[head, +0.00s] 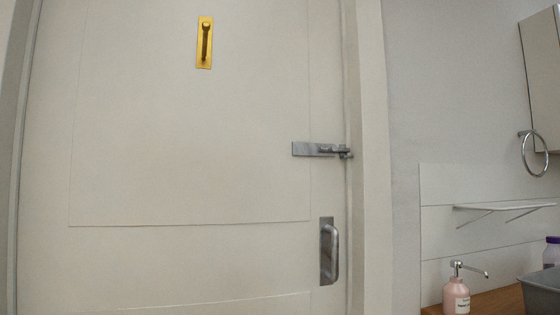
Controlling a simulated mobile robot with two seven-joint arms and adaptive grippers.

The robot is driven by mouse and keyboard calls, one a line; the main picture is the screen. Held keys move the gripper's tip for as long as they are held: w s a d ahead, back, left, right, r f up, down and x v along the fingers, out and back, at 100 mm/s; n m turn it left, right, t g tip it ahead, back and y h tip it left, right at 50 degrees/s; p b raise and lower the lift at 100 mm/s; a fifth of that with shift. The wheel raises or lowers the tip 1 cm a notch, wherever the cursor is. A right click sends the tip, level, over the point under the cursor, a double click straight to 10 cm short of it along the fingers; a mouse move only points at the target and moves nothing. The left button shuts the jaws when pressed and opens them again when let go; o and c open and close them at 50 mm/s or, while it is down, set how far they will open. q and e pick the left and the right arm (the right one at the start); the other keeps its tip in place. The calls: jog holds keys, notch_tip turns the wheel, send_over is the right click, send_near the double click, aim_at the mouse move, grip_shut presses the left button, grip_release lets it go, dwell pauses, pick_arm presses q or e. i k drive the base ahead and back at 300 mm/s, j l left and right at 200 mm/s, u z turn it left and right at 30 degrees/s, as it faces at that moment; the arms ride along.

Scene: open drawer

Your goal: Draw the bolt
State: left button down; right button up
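A grey metal slide bolt (308,149) is mounted near the right edge of a closed cream door (180,160). Its bar and knob (332,150) lie at the right end of the plate and reach to the door frame (370,170). The bolt appears to extend across to the frame side, but the catch is too small to make out. Neither of my grippers shows in the head view.
A metal pull handle (329,250) sits below the bolt. A brass hook plate (204,42) is higher on the door. At right are a towel ring (535,154), a shelf (500,207), a soap bottle (456,296) and a wooden counter (495,303).

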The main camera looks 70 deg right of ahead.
aim_at(334, 149)
jog(key=z, duration=2.6)
